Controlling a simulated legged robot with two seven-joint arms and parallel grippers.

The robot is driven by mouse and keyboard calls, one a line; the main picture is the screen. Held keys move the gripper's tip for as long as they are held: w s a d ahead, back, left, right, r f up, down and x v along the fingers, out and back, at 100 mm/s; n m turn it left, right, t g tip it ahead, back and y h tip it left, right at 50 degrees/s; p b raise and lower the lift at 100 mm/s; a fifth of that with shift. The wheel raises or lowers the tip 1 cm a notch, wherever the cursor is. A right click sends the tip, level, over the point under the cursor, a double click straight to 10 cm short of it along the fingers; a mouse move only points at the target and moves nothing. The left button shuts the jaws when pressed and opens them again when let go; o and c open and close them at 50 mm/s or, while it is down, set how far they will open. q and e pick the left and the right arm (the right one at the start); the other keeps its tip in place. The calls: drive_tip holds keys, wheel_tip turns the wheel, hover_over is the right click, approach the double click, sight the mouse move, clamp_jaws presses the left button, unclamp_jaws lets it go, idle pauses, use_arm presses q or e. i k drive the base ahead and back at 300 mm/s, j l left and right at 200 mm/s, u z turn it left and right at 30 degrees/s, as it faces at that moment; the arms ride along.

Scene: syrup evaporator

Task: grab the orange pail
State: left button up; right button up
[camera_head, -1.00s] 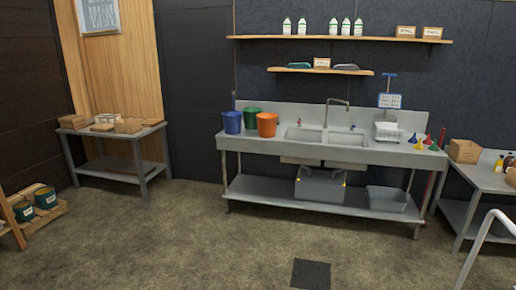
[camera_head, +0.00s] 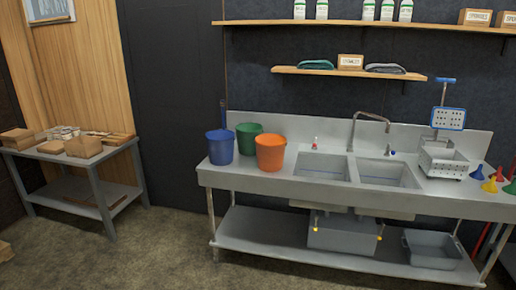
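The orange pail (camera_head: 270,154) stands upright on the left part of the metal sink counter (camera_head: 262,184). A green pail (camera_head: 248,140) stands just behind it to the left, partly hidden by it. A blue pail (camera_head: 220,148) stands further left, near the counter's left end. Neither of my grippers shows in the head view.
Two sink basins (camera_head: 385,174) and a faucet (camera_head: 366,128) are right of the pails. A shelf (camera_head: 345,72) hangs above. Grey bins (camera_head: 432,249) sit on the lower shelf. A side table (camera_head: 90,160) with boxes stands left. The floor in front is clear.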

sight(270, 148)
drive_tip(key=i+z, duration=0.1)
drive_tip(key=i, duration=0.45)
drive_tip(key=i+j+z, duration=0.15)
drive_tip(key=i, duration=0.4)
drive_tip(key=i+j+z, duration=0.1)
drive_tip(key=i, duration=0.45)
drive_tip(key=i+j+z, duration=0.1)
drive_tip(key=i+j, duration=0.15)
drive_tip(key=i, duration=0.25)
